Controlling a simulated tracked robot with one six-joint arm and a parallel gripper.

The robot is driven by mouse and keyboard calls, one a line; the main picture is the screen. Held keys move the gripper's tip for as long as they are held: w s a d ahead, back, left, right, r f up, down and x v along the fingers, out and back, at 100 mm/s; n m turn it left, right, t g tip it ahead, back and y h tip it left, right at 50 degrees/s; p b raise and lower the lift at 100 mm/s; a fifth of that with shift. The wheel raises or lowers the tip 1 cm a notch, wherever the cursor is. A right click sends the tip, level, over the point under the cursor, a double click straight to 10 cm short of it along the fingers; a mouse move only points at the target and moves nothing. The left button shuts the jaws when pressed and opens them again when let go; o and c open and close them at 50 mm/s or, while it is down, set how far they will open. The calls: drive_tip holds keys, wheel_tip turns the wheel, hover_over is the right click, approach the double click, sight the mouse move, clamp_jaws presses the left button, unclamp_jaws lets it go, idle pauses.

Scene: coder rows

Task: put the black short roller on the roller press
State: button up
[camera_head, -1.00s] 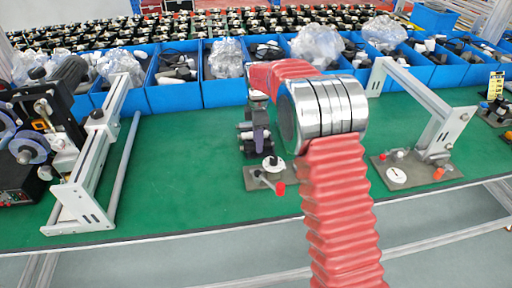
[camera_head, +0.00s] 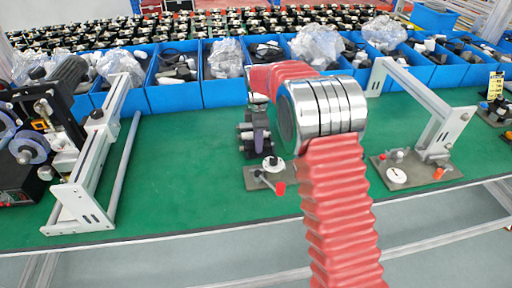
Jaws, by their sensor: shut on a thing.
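The roller press (camera_head: 256,133) stands at the middle of the green table, a small upright device with light and dark rollers and a purple-grey part. A metal plate with a white disc and a red knob (camera_head: 279,188) lies at its front. My gripper (camera_head: 258,99) is at the end of the red-sleeved arm, just above the press, and seen only in small part behind the sleeve. It is shut on a small dark piece, which I take to be the black short roller. The roller's outline and whether it touches the press cannot be made out.
Blue bins (camera_head: 174,97) with parts and plastic bags line the table's back. A grey frame with a reel machine (camera_head: 90,175) stands at the left and another frame (camera_head: 437,135) at the right. The green table (camera_head: 190,185) is clear left of the press.

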clamp_jaws()
drive_tip(key=shift+r, duration=2.25)
drive_tip(key=shift+r, duration=0.1)
